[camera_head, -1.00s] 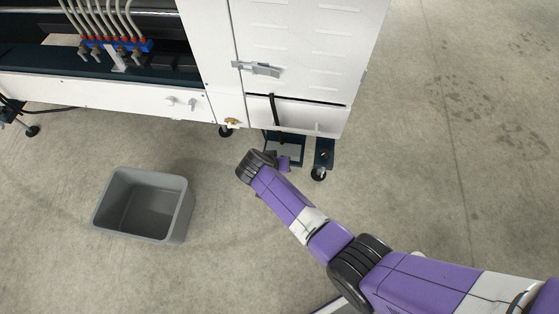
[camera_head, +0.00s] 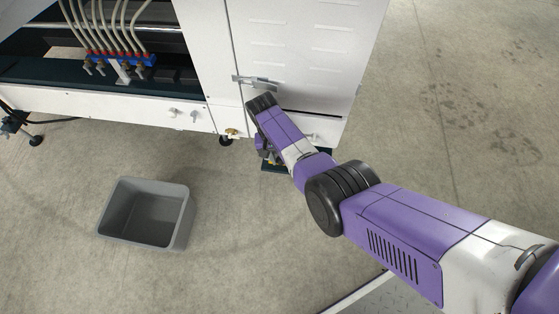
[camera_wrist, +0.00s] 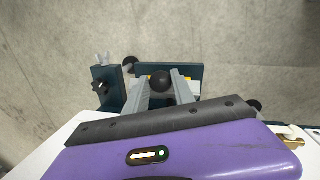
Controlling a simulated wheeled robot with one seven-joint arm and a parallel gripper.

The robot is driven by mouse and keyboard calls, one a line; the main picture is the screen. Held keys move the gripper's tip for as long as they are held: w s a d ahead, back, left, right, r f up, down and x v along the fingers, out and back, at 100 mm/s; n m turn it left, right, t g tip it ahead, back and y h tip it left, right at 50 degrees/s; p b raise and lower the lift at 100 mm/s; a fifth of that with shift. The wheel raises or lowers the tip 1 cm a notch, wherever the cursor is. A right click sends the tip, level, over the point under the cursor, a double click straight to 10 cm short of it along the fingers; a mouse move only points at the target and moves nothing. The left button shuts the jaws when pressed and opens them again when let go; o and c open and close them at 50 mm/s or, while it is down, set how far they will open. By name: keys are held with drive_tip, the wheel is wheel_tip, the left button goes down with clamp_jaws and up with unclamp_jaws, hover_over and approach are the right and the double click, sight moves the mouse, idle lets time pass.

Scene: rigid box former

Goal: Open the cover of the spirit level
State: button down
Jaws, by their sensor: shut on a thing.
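In the wrist view, my gripper (camera_wrist: 162,80) has its two grey fingers on either side of a round black knob (camera_wrist: 160,88), closed on it. A strip of yellow (camera_wrist: 154,76) shows just behind the knob, on a dark teal plate (camera_wrist: 196,72) low at the machine's foot. I cannot tell the spirit level's cover apart from these parts. In the head view, my arm covers most of this spot, and only part of the dark plate (camera_head: 273,167) shows below the white cabinet.
The white cabinet (camera_head: 300,50) with a grey latch (camera_head: 255,82) stands directly above. A grey bin (camera_head: 185,215) is on the floor to the left. A brass valve (camera_head: 232,133) sits at the cabinet's lower edge. The concrete floor on the right is clear.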

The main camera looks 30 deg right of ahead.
drive_tip(key=shift+w+d+r, duration=0.4)
drive_tip(key=shift+w, duration=0.2)
drive_tip(key=c, duration=1)
unclamp_jaws()
drive_tip(key=shift+c, duration=0.2)
drive_tip(key=shift+s, duration=0.1)
drive_tip(key=shift+a+r, duration=0.1)
wheel_tip(320, 180, up, 7)
drive_tip(key=a+p, duration=0.1)
drive_tip(key=p, duration=0.3)
drive_tip(key=shift+w+r, duration=0.2)
drive_tip(key=shift+w, duration=0.25)
